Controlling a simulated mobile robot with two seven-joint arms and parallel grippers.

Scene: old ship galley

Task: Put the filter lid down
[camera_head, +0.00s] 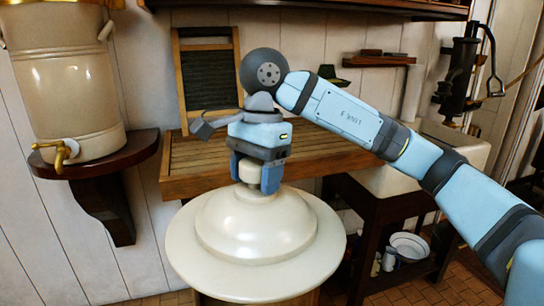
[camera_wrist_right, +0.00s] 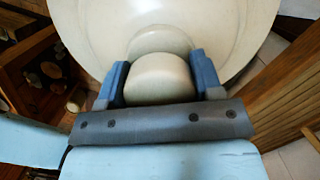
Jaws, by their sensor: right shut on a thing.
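The filter lid (camera_head: 310,235) is a wide, cream, domed disc with a knob on top. It shows level in the head view, low in the middle, in front of the slatted wooden counter. My right gripper (camera_head: 257,180) comes down on it from above and is shut on the knob. In the right wrist view the lid's knob (camera_wrist_right: 160,78) sits between the two blue fingers, with the lid's pale surface (camera_wrist_right: 235,30) beyond. What lies directly under the lid is mostly hidden. My left gripper is not in view.
A cream crock (camera_head: 70,85) with a brass tap stands on a dark wall shelf (camera_head: 105,165) at left. The slatted counter (camera_head: 330,150) is largely bare. A washboard (camera_head: 208,75) leans behind it. A white sink (camera_head: 455,145) and an iron pump (camera_head: 458,75) are at right.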

